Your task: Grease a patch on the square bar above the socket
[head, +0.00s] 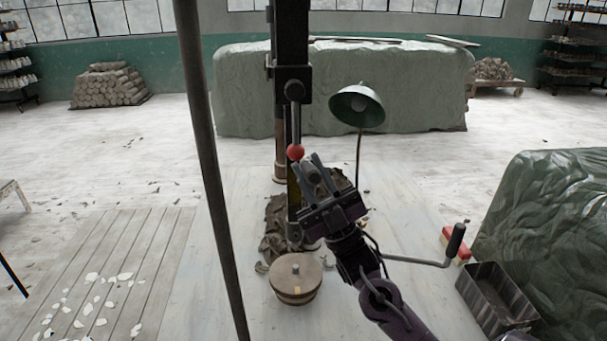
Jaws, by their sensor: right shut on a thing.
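A dark square bar (290,35) stands upright at the top centre. It passes into a black block (291,84) that looks like the socket. A lever with a red ball knob (295,152) hangs below the block. Part of the lower column is hidden behind my right gripper. My right gripper (312,168) is near the column, just below and right of the red knob. It is shut on a small grey-brown thing (309,172), mostly hidden by the fingers. I cannot tell whether it touches the column. No patch of grease can be made out on the bar. My left gripper is out of view.
Clay trimmings (275,230) heap around the column's foot. A round wooden stool-like block (296,285) stands in front. A green lamp (357,104) is right of the column. A crank handle (455,240), a dark bin (492,298) and a green-sheeted heap (550,215) lie right. A dark pole (212,170) crosses the left.

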